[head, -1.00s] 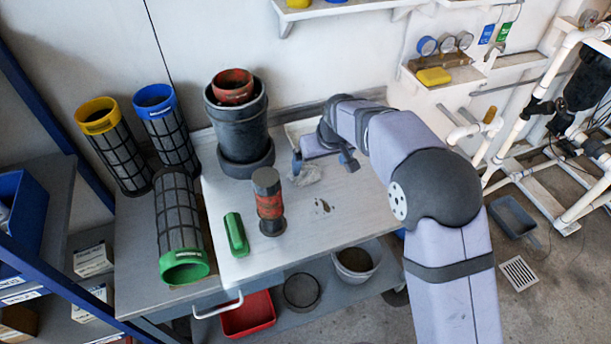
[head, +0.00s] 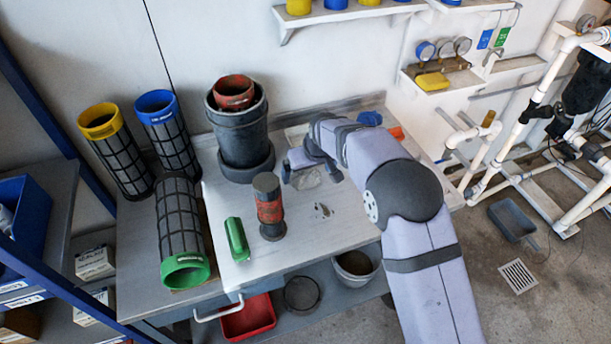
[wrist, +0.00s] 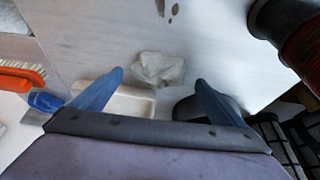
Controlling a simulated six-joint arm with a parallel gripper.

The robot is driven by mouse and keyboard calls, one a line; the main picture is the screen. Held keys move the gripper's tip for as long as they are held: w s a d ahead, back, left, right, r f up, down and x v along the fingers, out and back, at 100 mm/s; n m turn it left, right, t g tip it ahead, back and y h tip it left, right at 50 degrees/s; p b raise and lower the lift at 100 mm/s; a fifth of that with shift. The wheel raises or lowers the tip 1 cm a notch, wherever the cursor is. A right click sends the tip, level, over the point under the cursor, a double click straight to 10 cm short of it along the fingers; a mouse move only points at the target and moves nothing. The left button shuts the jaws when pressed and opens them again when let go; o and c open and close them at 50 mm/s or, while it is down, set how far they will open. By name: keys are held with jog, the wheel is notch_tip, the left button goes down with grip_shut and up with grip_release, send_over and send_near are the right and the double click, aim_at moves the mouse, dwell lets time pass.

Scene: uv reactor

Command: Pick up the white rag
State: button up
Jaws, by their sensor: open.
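The white rag (wrist: 160,68) lies crumpled on the pale tabletop. In the wrist view it sits between and just beyond my two blue fingertips. In the head view the rag (head: 306,178) shows partly below my gripper (head: 312,175), with the wrist covering some of it. My gripper (wrist: 160,80) is open, its fingers spread wide with nothing between them. I cannot tell its exact height above the rag.
A white tray (wrist: 130,103) and an orange brush (wrist: 22,72) lie near the gripper. The front tabletop (head: 290,245) is clear.

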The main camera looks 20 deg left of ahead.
aim_at(306, 175)
jog(key=shift+p+x, duration=0.4)
jog(key=shift+x, duration=1.35)
jog(key=c, duration=1.1)
jog(key=shift+c, duration=0.2)
jog(key=shift+r, duration=0.15)
notch_tip(306, 175, up, 10)
jog(key=b, duration=0.2)
jog(key=shift+o, duration=0.5)
jog(key=shift+d, duration=0.15)
